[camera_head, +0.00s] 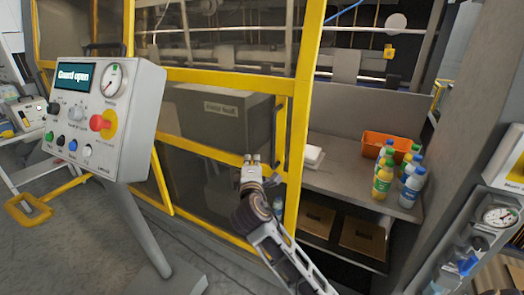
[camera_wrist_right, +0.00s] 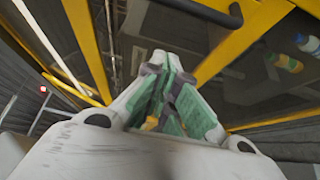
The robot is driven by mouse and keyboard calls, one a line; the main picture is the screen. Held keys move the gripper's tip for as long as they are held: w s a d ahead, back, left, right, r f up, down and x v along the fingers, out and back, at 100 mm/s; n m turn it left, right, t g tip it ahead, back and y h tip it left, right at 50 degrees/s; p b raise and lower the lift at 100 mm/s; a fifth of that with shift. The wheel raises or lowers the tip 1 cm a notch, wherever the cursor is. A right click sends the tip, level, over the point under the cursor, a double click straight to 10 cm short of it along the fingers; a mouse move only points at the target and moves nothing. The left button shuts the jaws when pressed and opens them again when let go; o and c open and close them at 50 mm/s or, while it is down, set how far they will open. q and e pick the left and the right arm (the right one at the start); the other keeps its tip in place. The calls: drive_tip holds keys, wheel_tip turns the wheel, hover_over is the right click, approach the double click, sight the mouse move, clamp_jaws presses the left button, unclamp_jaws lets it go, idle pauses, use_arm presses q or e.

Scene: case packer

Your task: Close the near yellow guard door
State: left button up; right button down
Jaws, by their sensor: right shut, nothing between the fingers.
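The near yellow guard door (camera_head: 307,75) has a yellow frame with see-through panels and stands in the middle of the head view. To its right the machine's opening is uncovered. A dark upright handle (camera_head: 281,133) is on the door near its right post. My right gripper (camera_head: 252,158) is shut and empty, in front of the door's lower panel, left of and below the handle. I cannot tell if it touches the door. In the right wrist view its green-padded fingers (camera_wrist_right: 172,85) are together, with yellow frame bars and a dark handle (camera_wrist_right: 200,12) beyond. My left gripper is not in view.
A control box (camera_head: 105,118) on a post stands at the left; its screen reads "Guard open". Inside the opening, several bottles (camera_head: 383,178) and an orange bin (camera_head: 388,146) stand on a grey shelf (camera_head: 345,183). Cardboard boxes (camera_head: 362,232) lie below. A gauge panel (camera_head: 500,217) stands at the right.

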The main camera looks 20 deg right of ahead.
drive_tip(key=shift+w, duration=0.1)
drive_tip(key=shift+x, duration=4.95)
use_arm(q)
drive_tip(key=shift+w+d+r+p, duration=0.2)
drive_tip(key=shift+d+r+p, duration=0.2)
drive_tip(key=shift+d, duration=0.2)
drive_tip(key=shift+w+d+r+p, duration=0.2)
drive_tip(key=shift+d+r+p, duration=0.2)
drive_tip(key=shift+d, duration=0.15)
use_arm(e)
drive_tip(key=shift+s+d, duration=1.4)
drive_tip(key=shift+d, duration=0.2)
